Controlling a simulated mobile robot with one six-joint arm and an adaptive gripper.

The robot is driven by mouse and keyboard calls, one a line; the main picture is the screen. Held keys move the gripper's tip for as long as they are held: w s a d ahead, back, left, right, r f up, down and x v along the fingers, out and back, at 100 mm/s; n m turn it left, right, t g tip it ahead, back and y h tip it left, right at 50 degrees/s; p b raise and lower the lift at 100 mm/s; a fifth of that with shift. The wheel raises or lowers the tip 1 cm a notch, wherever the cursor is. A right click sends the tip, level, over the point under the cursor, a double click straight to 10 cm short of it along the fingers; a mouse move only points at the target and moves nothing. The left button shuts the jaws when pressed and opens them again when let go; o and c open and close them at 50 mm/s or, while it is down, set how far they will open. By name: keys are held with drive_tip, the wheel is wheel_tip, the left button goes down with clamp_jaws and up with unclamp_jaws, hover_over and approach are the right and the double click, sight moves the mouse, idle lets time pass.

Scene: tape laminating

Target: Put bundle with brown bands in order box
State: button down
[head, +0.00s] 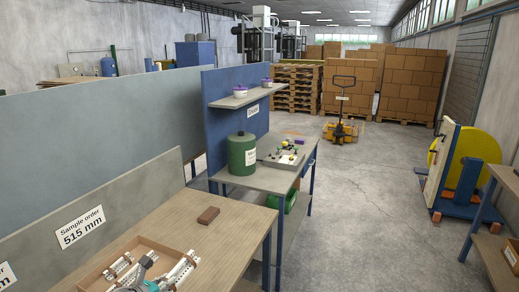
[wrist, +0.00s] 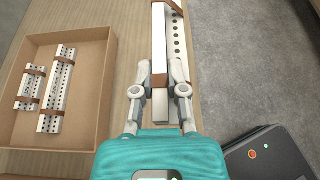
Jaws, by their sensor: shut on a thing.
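My gripper (wrist: 160,92) is shut on a bundle of white perforated bars with brown bands (wrist: 159,45). The bundle points away from the gripper, and its far end runs out of the wrist view. It lies to the right of the open cardboard order box (wrist: 108,95), outside its right wall. The box also shows at the lower left of the head view (head: 103,270). Inside it lie a short banded bundle (wrist: 29,88) and a longer one (wrist: 55,92), side by side. In the head view, the held bundle (head: 184,266) is partly cut off by the bottom edge.
The wooden table (head: 228,228) has a brown block (head: 208,215) behind the box. The sign reading "Sample order 515 mm" (head: 80,224) is on the panel at left. Beyond stands another bench with a green canister (head: 242,154). Open floor lies right of the table.

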drive_tip(key=shift+r+p, duration=1.5)
drive_tip(key=shift+r, duration=0.5)
drive_tip(key=shift+w+d, duration=0.1)
